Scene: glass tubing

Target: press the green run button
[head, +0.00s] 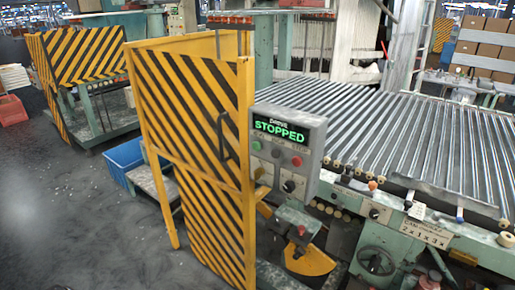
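The green button (257,145) is small and round, at the left of a row on a grey control box (317,150). The box's screen (280,129) reads "STOPPED" in green letters. A dark button (276,153) sits to the right of the green one, and a red button (297,161) is at the right end of the row. A dark rotary knob (289,186) is below them. Neither of my grippers is in view. Nothing covers the green button.
A yellow-and-black striped guard door (192,120) with a handle stands just left of the control box. A machine with a bed of glass tubes (420,130) stretches to the right. A blue bin (124,160) stands behind the door. The floor at left is open.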

